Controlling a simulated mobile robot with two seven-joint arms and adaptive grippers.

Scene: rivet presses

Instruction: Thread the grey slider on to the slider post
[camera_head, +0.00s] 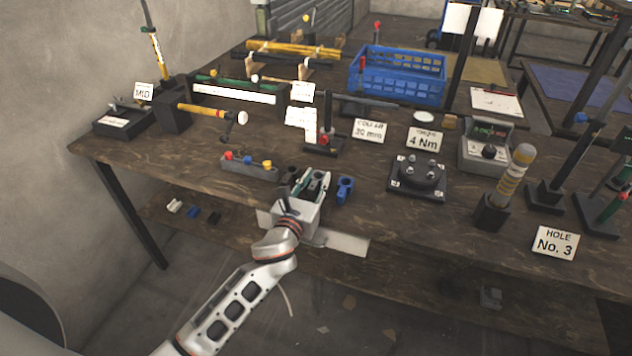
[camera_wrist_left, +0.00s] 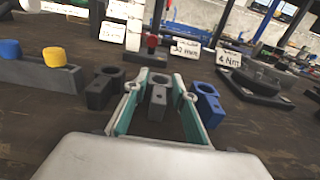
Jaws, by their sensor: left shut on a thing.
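My left gripper (camera_head: 314,181) is low over the front part of the bench. In the head view the gripper mostly hides this slider. A dark slider (camera_wrist_left: 103,92) stands just left of the fingers and a blue slider (camera_wrist_left: 208,106) just right, also in the head view (camera_head: 345,189). A black upright post with a red part (camera_head: 325,132) stands on a base behind the gripper; I cannot tell whether it is the slider post. My right gripper is out of view.
A grey block with coloured knobs (camera_head: 249,167) lies left of the gripper. A black fixture plate (camera_head: 417,178) is to the right, and a yellow-handled tool (camera_head: 515,175) stands farther right. Label cards (camera_head: 369,131) and a blue crate (camera_head: 397,78) are behind.

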